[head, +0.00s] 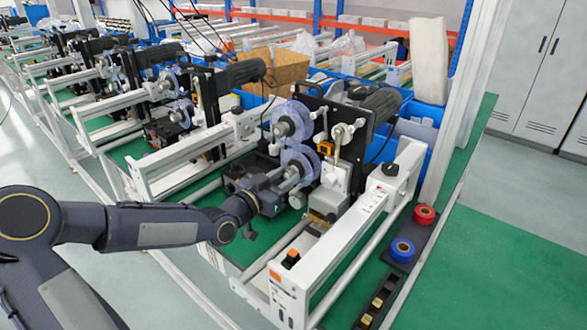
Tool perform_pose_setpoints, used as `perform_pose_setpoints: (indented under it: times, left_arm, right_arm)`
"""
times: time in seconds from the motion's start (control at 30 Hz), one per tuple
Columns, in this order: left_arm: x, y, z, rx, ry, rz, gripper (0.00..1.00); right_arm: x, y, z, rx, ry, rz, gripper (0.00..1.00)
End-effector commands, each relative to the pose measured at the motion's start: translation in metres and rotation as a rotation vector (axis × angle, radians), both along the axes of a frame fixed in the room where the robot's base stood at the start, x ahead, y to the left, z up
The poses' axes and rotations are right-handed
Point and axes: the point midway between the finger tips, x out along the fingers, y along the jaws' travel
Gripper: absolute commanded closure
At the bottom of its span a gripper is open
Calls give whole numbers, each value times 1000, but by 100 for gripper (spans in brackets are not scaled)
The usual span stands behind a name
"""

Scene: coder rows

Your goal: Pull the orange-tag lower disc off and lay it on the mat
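The coder (345,135) has two translucent bluish discs on its front, one above the other. The upper disc (291,119) sits on its metal hub. The lower disc (303,160) is upright on the spindle below it, partly hidden by my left gripper (286,180). An orange piece (326,148) shows just right of the discs. My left gripper is at the lower disc's front, its fingers dark and overlapping the hub; whether they grip it is unclear. A dark mat (413,236) lies on the green bench at right. My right gripper is out of view.
A red roll (424,215) and a blue roll (402,249) lie on the dark mat. A black slotted holder (376,302) is nearer the front. White frame rails (355,230) stand between coder and mat. Similar machines line the left; a cardboard box (277,72) is behind.

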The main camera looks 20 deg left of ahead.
Motion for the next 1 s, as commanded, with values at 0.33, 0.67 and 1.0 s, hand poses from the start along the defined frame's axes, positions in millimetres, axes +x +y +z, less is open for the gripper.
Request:
perform_pose_setpoints:
  times: [0.33, 0.67, 1.0]
  left_arm:
    - [-1, 0, 0, 0, 0, 0, 98]
    - [-11, 5, 1, 0, 1, 2, 98]
    - [-22, 8, 1, 0, 1, 1, 98]
  right_arm:
    - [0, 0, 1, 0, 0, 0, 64]
    - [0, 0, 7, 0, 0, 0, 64]
    - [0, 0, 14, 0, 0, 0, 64]
